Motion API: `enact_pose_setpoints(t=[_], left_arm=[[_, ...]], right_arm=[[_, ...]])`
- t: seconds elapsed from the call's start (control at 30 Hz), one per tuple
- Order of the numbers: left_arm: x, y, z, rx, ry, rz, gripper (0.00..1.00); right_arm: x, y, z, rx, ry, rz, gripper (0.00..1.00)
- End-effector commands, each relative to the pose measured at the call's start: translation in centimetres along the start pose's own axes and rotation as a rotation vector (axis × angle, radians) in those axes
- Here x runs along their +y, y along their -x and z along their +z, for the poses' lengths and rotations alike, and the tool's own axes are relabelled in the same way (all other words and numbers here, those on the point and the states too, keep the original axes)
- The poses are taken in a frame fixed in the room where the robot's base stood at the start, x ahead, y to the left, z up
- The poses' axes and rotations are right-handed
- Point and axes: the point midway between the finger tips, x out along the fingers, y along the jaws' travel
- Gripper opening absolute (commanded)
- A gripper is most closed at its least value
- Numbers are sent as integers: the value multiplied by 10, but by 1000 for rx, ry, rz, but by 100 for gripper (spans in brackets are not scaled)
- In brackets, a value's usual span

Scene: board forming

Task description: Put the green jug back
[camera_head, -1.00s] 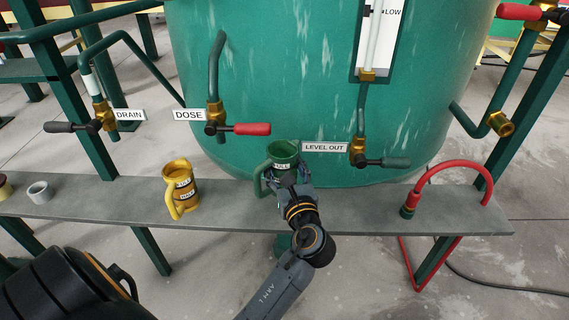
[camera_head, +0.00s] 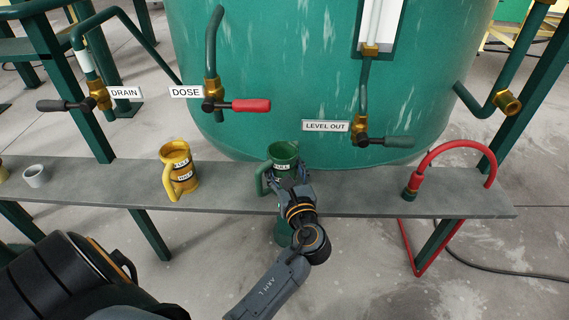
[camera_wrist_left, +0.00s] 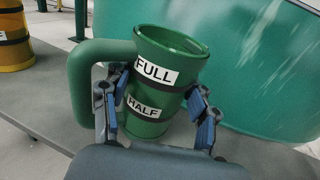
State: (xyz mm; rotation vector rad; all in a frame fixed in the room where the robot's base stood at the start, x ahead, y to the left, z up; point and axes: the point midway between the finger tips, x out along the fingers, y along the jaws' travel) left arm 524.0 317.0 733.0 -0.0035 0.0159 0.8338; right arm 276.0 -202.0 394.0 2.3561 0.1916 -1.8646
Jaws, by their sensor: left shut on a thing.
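The green jug (camera_head: 284,152) stands upright at the shelf (camera_head: 352,203), in front of the big green tank. In the left wrist view the green jug (camera_wrist_left: 160,92) shows its FULL and HALF labels, with its handle on the left. My left gripper (camera_head: 287,178) is shut on the jug's body. In the left wrist view the fingers of my left gripper (camera_wrist_left: 160,112) lie on both sides of the jug. The jug's base is partly hidden by the gripper, so I cannot tell whether it touches the shelf. My right gripper is not in view.
A red hose (camera_head: 456,146) arches over the right end.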

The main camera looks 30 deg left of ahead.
Motion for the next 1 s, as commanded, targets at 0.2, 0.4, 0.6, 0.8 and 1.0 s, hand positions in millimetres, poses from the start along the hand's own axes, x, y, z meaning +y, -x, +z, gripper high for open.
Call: enact_pose_setpoints(t=[0.2,0.4,0.6,0.8,1.0], left_arm=[[0,0,-1,-1,-1,0,20],[0,0,-1,-1,0,0,20],[0,0,-4,-1,-1,0,20],[0,0,-7,-1,0,0,61],[0,0,-7,-1,0,0,86]], right_arm=[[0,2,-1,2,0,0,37],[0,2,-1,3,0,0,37],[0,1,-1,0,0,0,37],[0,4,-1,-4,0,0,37],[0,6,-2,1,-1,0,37]])
